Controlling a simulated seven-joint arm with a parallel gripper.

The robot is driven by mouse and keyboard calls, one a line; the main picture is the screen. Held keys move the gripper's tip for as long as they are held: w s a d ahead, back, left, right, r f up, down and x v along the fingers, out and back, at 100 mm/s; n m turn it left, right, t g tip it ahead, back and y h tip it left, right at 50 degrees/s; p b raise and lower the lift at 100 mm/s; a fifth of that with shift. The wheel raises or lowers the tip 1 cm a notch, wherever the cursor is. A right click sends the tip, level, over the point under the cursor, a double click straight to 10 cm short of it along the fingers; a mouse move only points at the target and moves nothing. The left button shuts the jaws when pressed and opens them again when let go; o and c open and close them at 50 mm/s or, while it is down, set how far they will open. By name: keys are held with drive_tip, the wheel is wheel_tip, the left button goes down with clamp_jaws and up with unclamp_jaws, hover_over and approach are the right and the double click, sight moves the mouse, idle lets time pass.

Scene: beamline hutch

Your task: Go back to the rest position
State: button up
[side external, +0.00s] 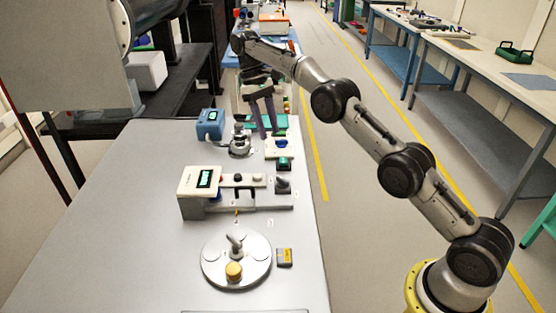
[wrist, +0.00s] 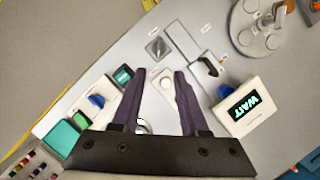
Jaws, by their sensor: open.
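My gripper (side external: 270,136) is open over the far part of the grey bench (side external: 140,235), with its dark fingers pointing down. Its fingertips are close to a white box with a blue knob (side external: 281,153) in the side view; I cannot tell the exact height. In the wrist view the two fingers (wrist: 158,75) are apart, and no object is gripped between them. The rest position itself is not marked in either view.
A cream instrument (side external: 190,182) has a display that reads WAIT in the wrist view (wrist: 250,105). A round metal plate (side external: 213,266) lies nearer. A blue box (side external: 210,122) and a small metal stage (side external: 239,146) stand left of the fingers. The bench's left side is clear.

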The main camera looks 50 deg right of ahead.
drive_tip(key=s+a+r+t, duration=0.1)
drive_tip(key=s+r, duration=0.3)
drive_tip(key=r, duration=0.5)
drive_tip(key=s+a+r+t, duration=0.15)
drive_tip(key=s+r, duration=0.25)
drive_tip(key=r, duration=0.5)
drive_tip(key=s+r+t, duration=0.3)
drive_tip(key=s+r, duration=0.4)
drive_tip(key=s, duration=0.6)
drive_tip(key=s+a+f+t, duration=0.1)
drive_tip(key=s+f, duration=0.2)
drive_tip(key=s, duration=0.3)
drive_tip(key=s+a+f+t, duration=0.1)
drive_tip(key=s+f, duration=0.1)
drive_tip(key=s, duration=0.5)
drive_tip(key=s+f+t, duration=0.2)
drive_tip(key=s+f, duration=0.2)
drive_tip(key=f, duration=0.9)
drive_tip(key=shift+s, duration=0.35)
